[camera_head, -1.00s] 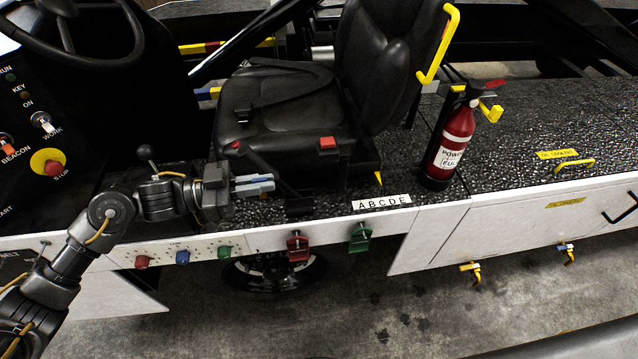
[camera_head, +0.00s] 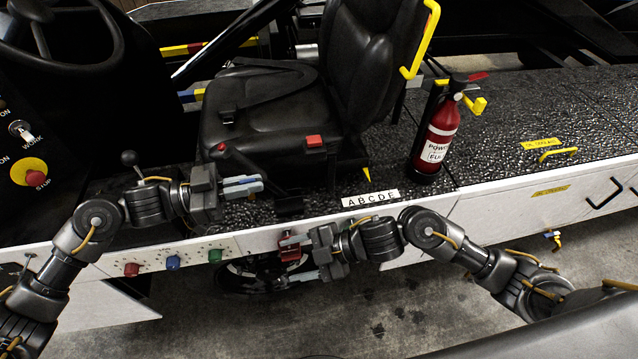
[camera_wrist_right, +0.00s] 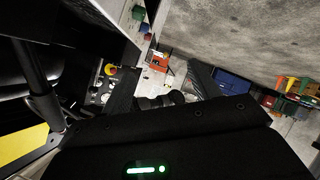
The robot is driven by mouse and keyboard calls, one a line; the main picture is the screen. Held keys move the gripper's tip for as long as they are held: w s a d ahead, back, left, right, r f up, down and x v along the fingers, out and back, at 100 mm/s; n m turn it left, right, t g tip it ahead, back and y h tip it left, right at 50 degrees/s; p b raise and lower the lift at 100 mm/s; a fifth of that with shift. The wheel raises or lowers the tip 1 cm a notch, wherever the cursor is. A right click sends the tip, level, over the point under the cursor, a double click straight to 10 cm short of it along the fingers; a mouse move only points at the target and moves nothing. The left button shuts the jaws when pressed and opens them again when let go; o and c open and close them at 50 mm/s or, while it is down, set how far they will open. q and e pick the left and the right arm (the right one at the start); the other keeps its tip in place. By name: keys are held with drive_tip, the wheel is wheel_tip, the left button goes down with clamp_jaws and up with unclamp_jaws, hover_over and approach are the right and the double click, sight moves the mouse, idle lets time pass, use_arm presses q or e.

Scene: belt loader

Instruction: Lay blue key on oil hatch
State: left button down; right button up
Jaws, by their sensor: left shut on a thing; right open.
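My left gripper (camera_head: 243,187) is shut above the panel's edge in front of the seat. Between its fingers shows a bluish sliver, which looks like the blue key (camera_head: 243,186); most of it is hidden. My right gripper (camera_head: 287,262) is open at the front panel, near a red handle (camera_head: 290,249). In the right wrist view an orange-red piece (camera_wrist_right: 158,62) shows between its spread fingers; I cannot tell whether they touch it. The oil hatch, with a yellow label (camera_head: 540,144) and yellow handle (camera_head: 558,154), is on the black deck at the right.
A red fire extinguisher (camera_head: 435,135) stands between the seat (camera_head: 265,115) and the hatch. Red, blue and green knobs (camera_head: 173,263) line the white front panel. An ABCDE label (camera_head: 370,199) is on the deck edge. The deck around the hatch is clear.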

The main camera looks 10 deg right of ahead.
drive_tip(key=w+d+r+n+t, duration=0.2)
drive_tip(key=d+r+n, duration=0.15)
drive_tip(key=r, duration=0.65)
drive_tip(key=w+d+r+n+t, duration=0.15)
drive_tip(key=r+n, duration=0.35)
drive_tip(key=r, duration=0.5)
drive_tip(key=x, duration=1.1)
drive_tip(key=shift+w+a+t, duration=0.25)
drive_tip(key=shift+w+t, duration=0.1)
drive_tip(key=shift+t, duration=0.1)
use_arm(q)
drive_tip(key=shift+s, duration=0.1)
use_arm(e)
drive_tip(key=shift+r, duration=0.1)
drive_tip(key=c, duration=1.1)
use_arm(q)
drive_tip(key=c, duration=1.8)
unclamp_jaws()
drive_tip(key=o, duration=0.3)
use_arm(e)
drive_tip(key=shift+c, duration=0.9)
